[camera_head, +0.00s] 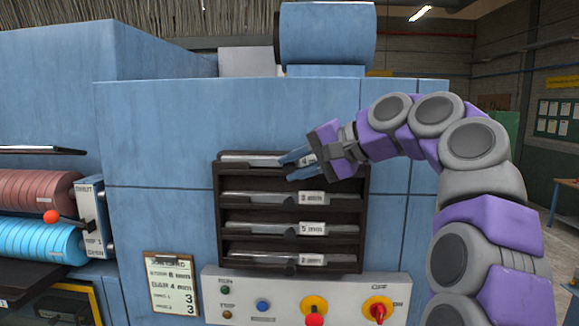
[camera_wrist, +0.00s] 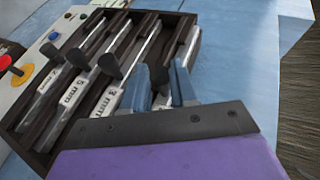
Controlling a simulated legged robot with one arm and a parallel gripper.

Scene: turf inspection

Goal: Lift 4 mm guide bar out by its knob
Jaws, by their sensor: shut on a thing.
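A dark rack (camera_head: 364,222) on the blue machine front holds several guide bars in stacked slots. The top bar (camera_head: 250,160) has a label partly covered by my gripper, seeming to start with 4. In the wrist view my blue fingers (camera_wrist: 165,88) are at the rack's end slot, beside the bar labelled 3 mm (camera_wrist: 106,101). That bar's dark knob (camera_wrist: 110,65) stands close to the fingers.
Lower bars labelled about 5 mm (camera_head: 312,229) and another (camera_head: 312,260) sit below. A control panel (camera_head: 260,290) with a red-yellow button (camera_head: 314,307) and a red switch (camera_head: 378,308) lies beneath the rack. A clipboard card (camera_head: 170,284) hangs at left. Red and blue rollers (camera_head: 35,240) stand further left.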

